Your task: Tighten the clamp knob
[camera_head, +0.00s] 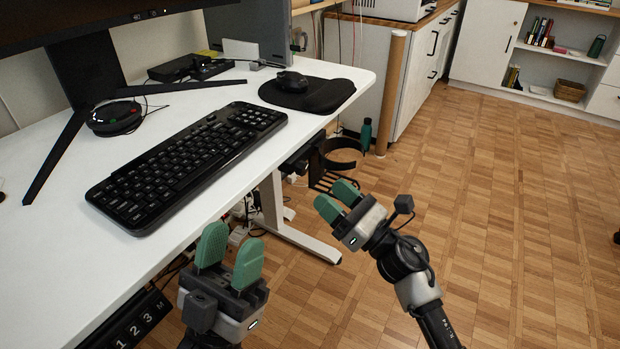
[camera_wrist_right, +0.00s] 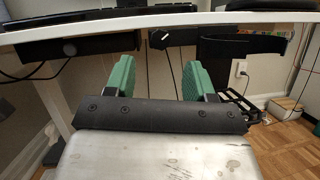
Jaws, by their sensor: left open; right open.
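In the right wrist view, a dark clamp-like bracket (camera_wrist_right: 178,38) sits under the white desk's front edge, with a small light-marked part on its left side that may be the knob; I cannot tell for sure. A curved black band (camera_wrist_right: 240,48) extends right from it; this band also shows as a black ring (camera_head: 340,153) beside the desk in the head view. My right gripper (camera_head: 336,198) is open and empty, in front of and below the desk edge, its green fingers apart from the bracket. My left gripper (camera_head: 231,250) is open and empty near the desk's front edge.
The white desk (camera_head: 50,240) carries a black keyboard (camera_head: 190,160), a mouse (camera_head: 291,82) on a mouse pad (camera_head: 325,95) and a monitor stand. The wood floor at right is clear.

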